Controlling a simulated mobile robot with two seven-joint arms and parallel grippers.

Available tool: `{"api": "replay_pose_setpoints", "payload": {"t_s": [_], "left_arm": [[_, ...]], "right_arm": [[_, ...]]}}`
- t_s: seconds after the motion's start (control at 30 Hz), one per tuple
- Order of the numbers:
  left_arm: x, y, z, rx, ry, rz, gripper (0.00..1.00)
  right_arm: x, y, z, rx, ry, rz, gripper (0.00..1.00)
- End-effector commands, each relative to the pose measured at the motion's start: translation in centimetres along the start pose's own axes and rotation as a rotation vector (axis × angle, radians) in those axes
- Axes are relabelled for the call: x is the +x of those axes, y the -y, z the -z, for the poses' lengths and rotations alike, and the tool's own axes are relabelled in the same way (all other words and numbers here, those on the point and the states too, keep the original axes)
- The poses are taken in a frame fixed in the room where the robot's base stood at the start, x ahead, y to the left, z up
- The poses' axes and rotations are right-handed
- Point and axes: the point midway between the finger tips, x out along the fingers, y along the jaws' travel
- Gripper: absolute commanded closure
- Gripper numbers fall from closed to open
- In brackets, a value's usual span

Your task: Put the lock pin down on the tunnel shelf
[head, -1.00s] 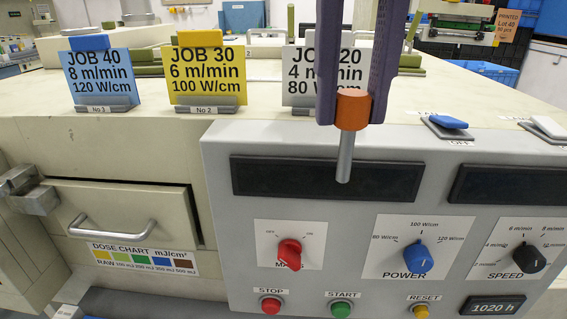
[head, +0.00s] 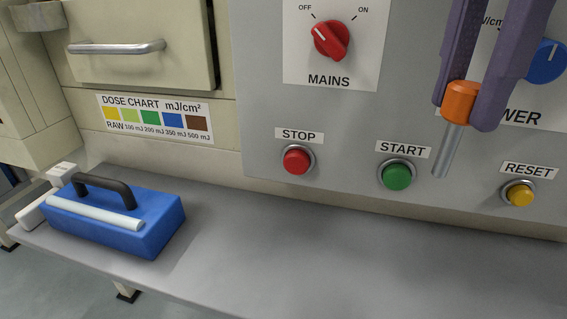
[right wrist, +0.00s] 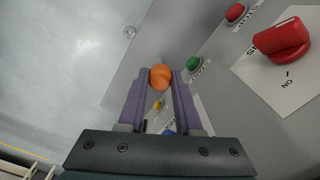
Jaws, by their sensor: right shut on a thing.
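The lock pin (head: 449,146) has an orange head and a plain metal shank. My right gripper (head: 463,100) is shut on its orange head, with the shank pointing down and slightly left in the head view. The pin hangs in front of the control panel, between the START and RESET buttons in the picture. In the right wrist view the orange head (right wrist: 160,76) sits between the purple fingertips. The grey shelf (head: 300,265) runs below the panel; I cannot tell whether it is the tunnel shelf. My left gripper is not in view.
A blue box with a black handle (head: 118,222) stands on the shelf's left end. The panel carries a red MAINS knob (head: 329,40), a STOP button (head: 296,160), a START button (head: 396,176) and a RESET button (head: 519,193). The shelf's middle and right are clear.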

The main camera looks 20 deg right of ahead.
Motion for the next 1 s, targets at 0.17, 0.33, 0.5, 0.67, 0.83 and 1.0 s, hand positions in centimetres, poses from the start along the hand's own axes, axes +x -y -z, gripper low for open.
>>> {"api": "replay_pose_setpoints", "payload": {"t_s": [0.17,0.33,0.5,0.67,0.83,1.0], "left_arm": [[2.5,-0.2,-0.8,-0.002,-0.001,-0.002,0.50],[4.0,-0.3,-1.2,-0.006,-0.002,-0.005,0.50],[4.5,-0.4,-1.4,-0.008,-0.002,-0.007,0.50],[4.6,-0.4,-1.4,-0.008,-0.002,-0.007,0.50],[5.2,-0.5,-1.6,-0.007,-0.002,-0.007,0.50],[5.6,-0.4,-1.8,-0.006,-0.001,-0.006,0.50]], "right_arm": [[5.8,-0.2,-0.1,-0.002,0.001,-0.009,1.00],[10.5,-0.2,0.0,-0.002,0.000,-0.008,1.00],[13.5,-0.1,0.0,-0.002,-0.002,-0.004,1.00],[14.6,0.0,0.0,-0.002,0.000,-0.002,1.00],[16.8,-0.1,0.0,-0.003,-0.001,-0.004,1.00],[18.7,-0.1,0.0,-0.004,0.000,-0.003,1.00]]}}
